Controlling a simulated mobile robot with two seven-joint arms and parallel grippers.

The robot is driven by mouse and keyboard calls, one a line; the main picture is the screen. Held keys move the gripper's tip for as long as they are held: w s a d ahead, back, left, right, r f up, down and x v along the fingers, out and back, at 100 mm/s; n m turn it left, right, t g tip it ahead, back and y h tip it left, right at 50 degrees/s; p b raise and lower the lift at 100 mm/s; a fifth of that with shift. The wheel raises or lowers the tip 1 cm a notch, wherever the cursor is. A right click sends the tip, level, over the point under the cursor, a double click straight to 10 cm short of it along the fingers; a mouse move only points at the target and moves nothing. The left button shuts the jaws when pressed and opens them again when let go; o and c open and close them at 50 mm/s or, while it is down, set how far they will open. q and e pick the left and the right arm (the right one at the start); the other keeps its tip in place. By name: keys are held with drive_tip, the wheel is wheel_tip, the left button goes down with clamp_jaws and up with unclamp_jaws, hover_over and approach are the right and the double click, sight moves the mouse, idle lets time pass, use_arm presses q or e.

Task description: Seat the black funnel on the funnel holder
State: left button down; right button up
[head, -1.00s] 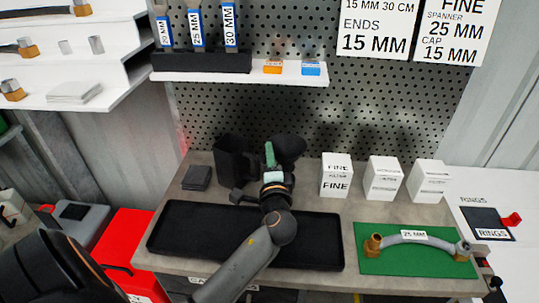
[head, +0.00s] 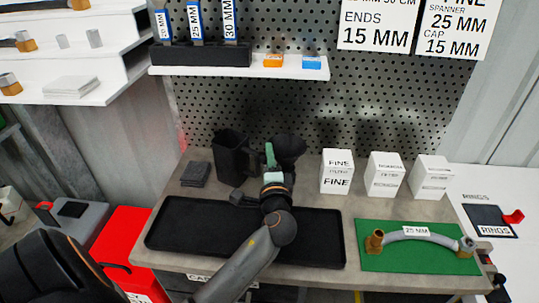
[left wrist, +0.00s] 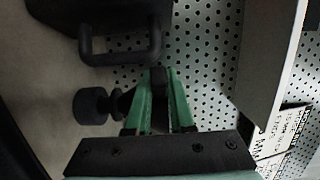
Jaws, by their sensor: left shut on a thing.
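The black funnel (head: 289,146) is up at the back of the grey bench, in front of the pegboard, with its wide mouth showing. My left gripper (head: 270,152) is shut on it, with green fingers at the funnel's left side. In the left wrist view, the green fingers (left wrist: 160,98) close around a dark piece at their tips; most of the funnel is hidden there. I cannot make out the funnel holder in either view. My right gripper is not in view.
A black jug (head: 229,157) stands just left of the gripper; its handle (left wrist: 122,48) is close in the left wrist view. A black tray (head: 185,228) lies in front. White filter boxes (head: 337,172) and a green mat (head: 400,262) with a hose are to the right.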

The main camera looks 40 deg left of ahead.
use_arm(q)
drive_tip(key=shift+f+b, duration=0.9)
drive_tip(key=shift+f, duration=0.2)
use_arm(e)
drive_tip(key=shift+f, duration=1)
use_arm(q)
drive_tip(key=c, duration=0.7)
unclamp_jaws()
